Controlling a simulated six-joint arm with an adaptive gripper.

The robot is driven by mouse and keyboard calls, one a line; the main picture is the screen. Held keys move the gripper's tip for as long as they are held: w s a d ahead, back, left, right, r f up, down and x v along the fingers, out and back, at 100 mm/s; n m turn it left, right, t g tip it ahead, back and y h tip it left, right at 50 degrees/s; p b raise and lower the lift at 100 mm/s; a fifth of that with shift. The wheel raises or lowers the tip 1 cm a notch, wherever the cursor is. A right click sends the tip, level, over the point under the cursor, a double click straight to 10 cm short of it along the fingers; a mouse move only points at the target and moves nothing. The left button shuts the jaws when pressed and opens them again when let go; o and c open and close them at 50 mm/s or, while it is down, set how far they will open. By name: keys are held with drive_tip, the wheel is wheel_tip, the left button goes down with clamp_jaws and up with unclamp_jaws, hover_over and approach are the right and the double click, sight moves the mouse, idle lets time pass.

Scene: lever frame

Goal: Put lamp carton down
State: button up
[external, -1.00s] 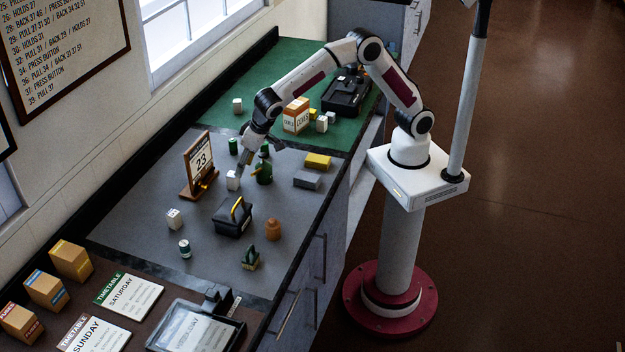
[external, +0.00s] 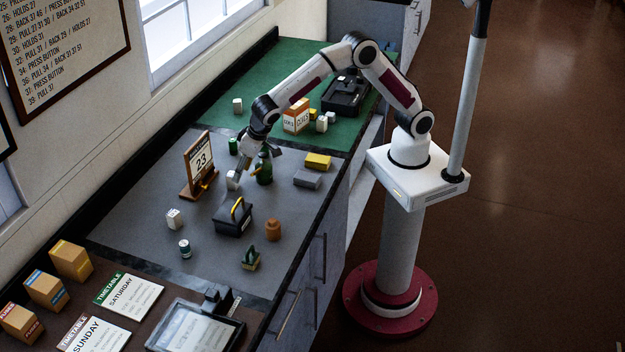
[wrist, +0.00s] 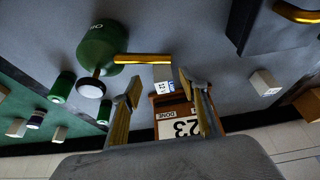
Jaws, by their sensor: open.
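The likely lamp carton, a small box with a grey-white top and a white, blue-marked face (wrist: 163,80), stands on the grey mat. In the wrist view it lies between and just beyond my fingertips. My gripper (wrist: 159,79) is open, with a finger on each side of the carton in the picture; I cannot tell whether either touches it. In the external view my gripper (external: 236,178) is low over the mat, by the desk calendar, and largely covers the carton.
A green oil can (external: 264,173) with a brass spout stands close beside my gripper. The desk calendar (external: 200,165) is on the other side. A black box with a yellow handle (external: 232,217) is in front. Another white carton (external: 174,219) stands left on open mat.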

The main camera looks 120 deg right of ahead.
sight(238, 188)
drive_tip(key=shift+f, duration=0.1)
drive_tip(key=shift+w+x, duration=0.15)
drive_tip(key=shift+x, duration=1.1)
drive_tip(key=shift+w+x, duration=0.1)
drive_tip(key=shift+x, duration=1.15)
drive_tip(key=shift+a, duration=0.1)
drive_tip(key=c, duration=1)
drive_tip(key=shift+r, duration=5.1)
